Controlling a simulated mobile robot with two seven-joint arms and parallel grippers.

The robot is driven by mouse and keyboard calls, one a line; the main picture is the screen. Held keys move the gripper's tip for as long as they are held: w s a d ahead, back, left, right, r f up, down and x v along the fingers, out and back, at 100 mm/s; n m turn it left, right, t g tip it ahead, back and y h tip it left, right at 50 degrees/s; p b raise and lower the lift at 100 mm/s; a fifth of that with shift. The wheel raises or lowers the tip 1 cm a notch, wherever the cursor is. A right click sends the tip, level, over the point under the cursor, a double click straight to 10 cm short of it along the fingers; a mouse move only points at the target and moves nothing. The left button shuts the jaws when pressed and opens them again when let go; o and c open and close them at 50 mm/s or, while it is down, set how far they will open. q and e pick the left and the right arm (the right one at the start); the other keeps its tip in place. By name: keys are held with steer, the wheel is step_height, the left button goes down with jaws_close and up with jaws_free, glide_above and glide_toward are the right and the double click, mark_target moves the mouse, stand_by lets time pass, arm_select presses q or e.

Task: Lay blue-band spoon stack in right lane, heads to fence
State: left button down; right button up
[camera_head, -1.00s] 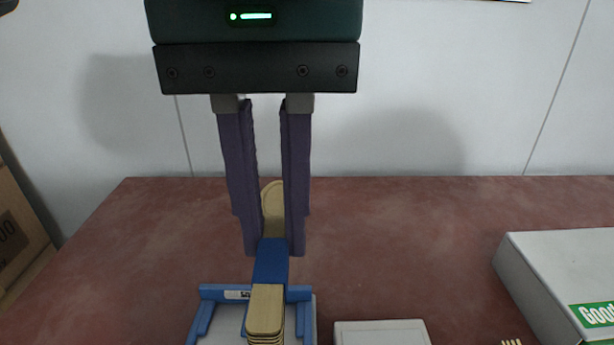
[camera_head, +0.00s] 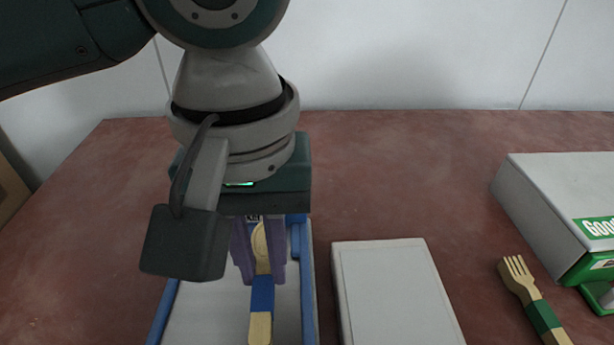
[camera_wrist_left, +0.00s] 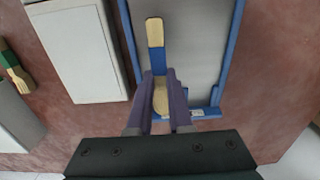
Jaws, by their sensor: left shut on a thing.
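My left gripper (camera_head: 258,272) is shut on the blue-band spoon stack (camera_head: 262,298), gripping near the rounded heads, with the blue band just outside the fingers. The heads point to the far, labelled end of the blue-walled tray (camera_head: 309,290), and the handles point toward me. The stack is over the tray's right part, roughly parallel to the right wall. In the left wrist view, the stack (camera_wrist_left: 156,58) is nearer the left wall of the tray (camera_wrist_left: 234,52). Whether it touches the floor, I cannot tell. The arm hides much of the fence. My right gripper is out of view.
A pale flat box (camera_head: 395,290) lies just right of the tray. A green-band wooden fork (camera_head: 535,305) lies farther right, beside a large grey and green box (camera_head: 560,205). The reddish table (camera_head: 400,170) is clear behind the pale box.

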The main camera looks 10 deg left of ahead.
mark_target(263, 269)
arm_select(q)
step_height(263, 269, down, 2)
steer(key=shift+f, duration=0.2)
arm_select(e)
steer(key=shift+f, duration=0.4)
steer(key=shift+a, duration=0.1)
arm_select(q)
steer(key=shift+f, duration=0.3)
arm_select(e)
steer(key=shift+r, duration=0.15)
arm_select(q)
steer(key=c, duration=0.8)
jaws_free()
steer(key=shift+c, duration=0.2)
